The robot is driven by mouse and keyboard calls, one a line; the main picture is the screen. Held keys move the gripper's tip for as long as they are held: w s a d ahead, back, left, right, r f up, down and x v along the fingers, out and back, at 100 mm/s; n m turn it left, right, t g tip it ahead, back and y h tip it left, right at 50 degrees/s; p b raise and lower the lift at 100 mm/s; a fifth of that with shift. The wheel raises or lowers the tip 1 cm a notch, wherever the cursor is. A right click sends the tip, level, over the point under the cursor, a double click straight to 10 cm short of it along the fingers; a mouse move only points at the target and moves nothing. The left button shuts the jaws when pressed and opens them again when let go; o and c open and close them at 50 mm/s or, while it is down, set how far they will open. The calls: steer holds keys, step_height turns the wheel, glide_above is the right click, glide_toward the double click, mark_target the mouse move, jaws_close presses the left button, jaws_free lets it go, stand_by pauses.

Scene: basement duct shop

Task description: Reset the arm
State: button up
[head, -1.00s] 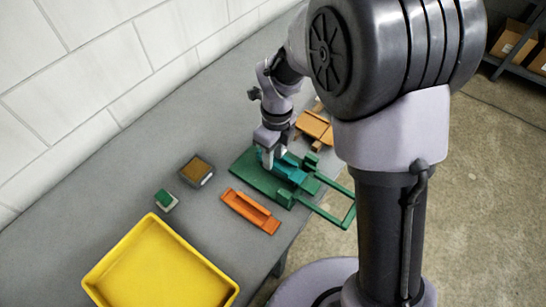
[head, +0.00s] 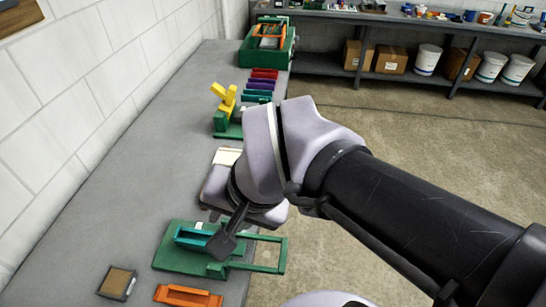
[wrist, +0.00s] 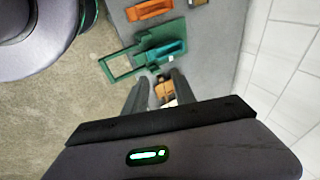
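My gripper (wrist: 160,76) shows in the wrist view with its two dark fingers apart and nothing held between them. It is above the bench, clear of the green fixture (wrist: 118,66). A teal piece (head: 190,236) sits on the fixture and also shows in the wrist view (wrist: 170,50). A tan wooden piece (wrist: 166,90) lies below and beyond the fingers, partly hidden by them.
An orange tray (head: 188,297) and a brown-topped block (head: 117,283) lie at the near end of the bench. Farther along are a yellow piece (head: 224,100), several coloured strips (head: 260,86) and a green box (head: 268,45). Shelving (head: 400,20) with cartons and buckets stands behind.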

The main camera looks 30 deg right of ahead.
steer(key=n, duration=0.1)
steer(key=s+n, duration=0.1)
steer(key=s+n+t, duration=0.1)
steer(key=shift+s+d+f+n, duration=0.15)
steer(key=shift+s+d+n, duration=0.1)
steer(key=shift+d+n, duration=0.05)
